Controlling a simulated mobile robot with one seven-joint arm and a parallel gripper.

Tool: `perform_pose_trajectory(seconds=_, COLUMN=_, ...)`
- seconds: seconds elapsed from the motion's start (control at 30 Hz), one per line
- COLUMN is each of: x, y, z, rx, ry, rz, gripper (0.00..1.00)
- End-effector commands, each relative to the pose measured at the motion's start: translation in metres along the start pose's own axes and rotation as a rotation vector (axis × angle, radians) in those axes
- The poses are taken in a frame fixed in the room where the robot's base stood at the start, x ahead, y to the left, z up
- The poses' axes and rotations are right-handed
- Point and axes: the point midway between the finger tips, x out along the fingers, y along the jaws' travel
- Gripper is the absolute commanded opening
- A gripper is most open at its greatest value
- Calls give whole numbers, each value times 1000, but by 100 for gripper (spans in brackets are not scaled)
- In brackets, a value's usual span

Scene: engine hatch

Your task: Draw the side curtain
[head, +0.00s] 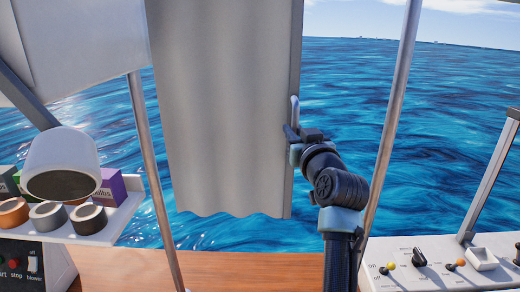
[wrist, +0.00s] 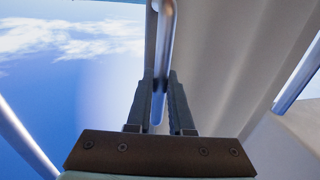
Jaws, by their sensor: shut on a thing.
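The side curtain (head: 225,110) is a pale grey, wavy sheet hanging in the upper middle of the head view, with open water to its right. A metal handle (head: 295,112) stands upright at its right edge. My gripper (head: 293,131) is at the lower part of this handle, with its fingers shut on it. In the wrist view the handle (wrist: 165,45) runs down between the two dark fingers (wrist: 159,100). The curtain (wrist: 215,60) fills the right of that view. The fingertips' exact contact is partly hidden in the head view.
A metal pole (head: 393,120) stands right of my arm, and another pole (head: 152,180) stands left of the curtain. A shelf (head: 130,215) with cups and boxes is at the left. A switch panel (head: 440,262) with knobs is at the lower right. A wooden surface (head: 240,270) lies below.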

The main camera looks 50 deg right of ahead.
Motion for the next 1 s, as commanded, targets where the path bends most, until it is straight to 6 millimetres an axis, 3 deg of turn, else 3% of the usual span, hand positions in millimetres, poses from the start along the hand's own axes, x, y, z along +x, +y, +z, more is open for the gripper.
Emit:
perform_pose_trajectory(seconds=0.03, x=-5, y=23, z=8, rx=0, ry=0, rz=11, gripper=0)
perform_pose_trajectory(seconds=0.2, x=-16, y=78, z=7, rx=0, ry=0, rz=11, gripper=0)
perform_pose_trajectory(seconds=0.5, x=-32, y=155, z=4, rx=1, ry=-3, rz=8, gripper=0)
perform_pose_trajectory(seconds=0.73, x=-38, y=185, z=2, rx=0, ry=-3, rz=6, gripper=0)
perform_pose_trajectory(seconds=1.0, x=-39, y=192, z=1, rx=0, ry=-3, rz=4, gripper=0)
